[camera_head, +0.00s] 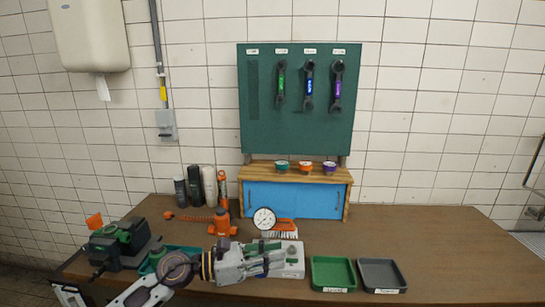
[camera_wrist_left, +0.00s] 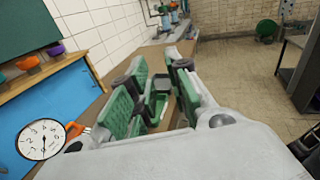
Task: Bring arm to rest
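My left arm comes in from the lower left in the head view. My left gripper (camera_head: 270,257) is over the front of the wooden workbench (camera_head: 430,240), in front of a white-faced gauge (camera_head: 264,220) and partly over a white box (camera_head: 295,262). In the left wrist view its two green-padded fingers (camera_wrist_left: 160,90) stand apart with nothing held between them. A green tray shows beyond and between the fingers there. I see no part of my right gripper in either view.
A green tray (camera_head: 333,273) and a grey tray (camera_head: 381,275) lie right of the gripper. An orange tool (camera_head: 222,225), several bottles (camera_head: 195,185) and a vise (camera_head: 118,245) stand left. A green board (camera_head: 300,125) with wrenches hangs behind a blue cabinet (camera_head: 293,200). The bench's right side is clear.

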